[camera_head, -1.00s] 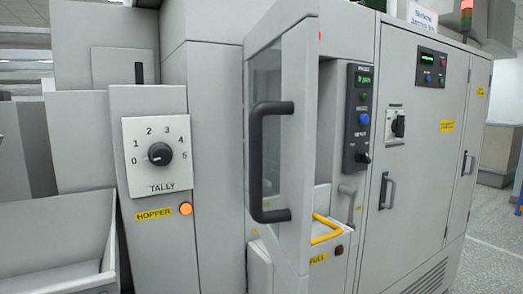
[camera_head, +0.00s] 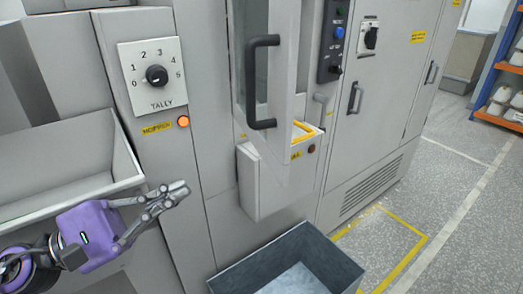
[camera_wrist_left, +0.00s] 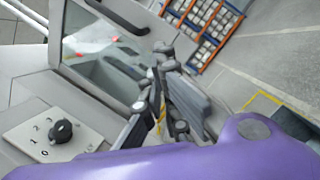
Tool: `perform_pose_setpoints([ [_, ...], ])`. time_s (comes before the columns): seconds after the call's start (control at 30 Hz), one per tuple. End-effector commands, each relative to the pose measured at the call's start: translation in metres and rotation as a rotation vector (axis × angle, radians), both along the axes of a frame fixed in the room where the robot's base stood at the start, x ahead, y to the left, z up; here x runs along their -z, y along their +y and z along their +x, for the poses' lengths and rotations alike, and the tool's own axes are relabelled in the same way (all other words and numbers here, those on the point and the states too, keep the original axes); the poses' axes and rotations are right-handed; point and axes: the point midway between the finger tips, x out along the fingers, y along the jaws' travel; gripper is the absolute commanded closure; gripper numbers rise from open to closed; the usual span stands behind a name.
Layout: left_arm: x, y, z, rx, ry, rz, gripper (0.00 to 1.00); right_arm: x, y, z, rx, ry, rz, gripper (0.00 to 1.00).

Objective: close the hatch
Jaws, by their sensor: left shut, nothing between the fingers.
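The hatch (camera_head: 284,75) is a grey-framed door with a clear pane and a black bar handle (camera_head: 250,82). It stands swung out from the machine, and a yellow-edged opening shows beside it. In the left wrist view the hatch's clear pane (camera_wrist_left: 105,55) shows beyond the fingers. My left gripper (camera_head: 182,190), purple with grey fingers, is shut and empty, to the left of and below the hatch, apart from it. Its fingers also show in the left wrist view (camera_wrist_left: 165,95). My right gripper is not in view.
A grey bin (camera_head: 310,250) stands on the floor below the hatch. A tally dial panel (camera_head: 153,75) and an orange lamp (camera_head: 183,121) are left of the hatch. A sloped grey trough (camera_head: 80,160) is at far left.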

Motion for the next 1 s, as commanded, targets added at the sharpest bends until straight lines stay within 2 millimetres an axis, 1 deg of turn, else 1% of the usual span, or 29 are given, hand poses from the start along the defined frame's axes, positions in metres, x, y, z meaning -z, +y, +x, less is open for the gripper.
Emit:
perform_pose_setpoints([
  [0.03, -0.021, -0.005, -0.002, 0.008, -0.155, 0.129, 1.00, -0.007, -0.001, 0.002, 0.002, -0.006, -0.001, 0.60],
  [0.1, -0.035, -0.010, -0.004, 0.013, -0.333, 0.283, 1.00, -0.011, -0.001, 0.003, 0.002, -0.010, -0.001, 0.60],
  [0.2, -0.040, -0.011, -0.005, 0.017, -0.495, 0.428, 1.00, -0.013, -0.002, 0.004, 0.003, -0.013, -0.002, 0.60],
  [0.3, -0.042, -0.012, -0.005, 0.020, -0.577, 0.500, 1.00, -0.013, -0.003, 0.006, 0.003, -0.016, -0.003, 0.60],
  [0.43, -0.043, -0.018, -0.003, 0.022, -0.603, 0.522, 1.00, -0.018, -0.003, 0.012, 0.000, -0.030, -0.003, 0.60],
  [0.57, -0.046, -0.035, 0.003, 0.023, -0.604, 0.519, 1.00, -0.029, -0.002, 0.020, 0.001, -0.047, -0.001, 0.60],
  [0.8, -0.049, -0.084, 0.021, 0.021, -0.604, 0.513, 1.00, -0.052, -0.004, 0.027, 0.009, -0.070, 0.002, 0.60],
  [1.0, -0.048, -0.119, 0.035, 0.019, -0.601, 0.513, 1.00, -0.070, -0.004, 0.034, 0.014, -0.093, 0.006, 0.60],
])
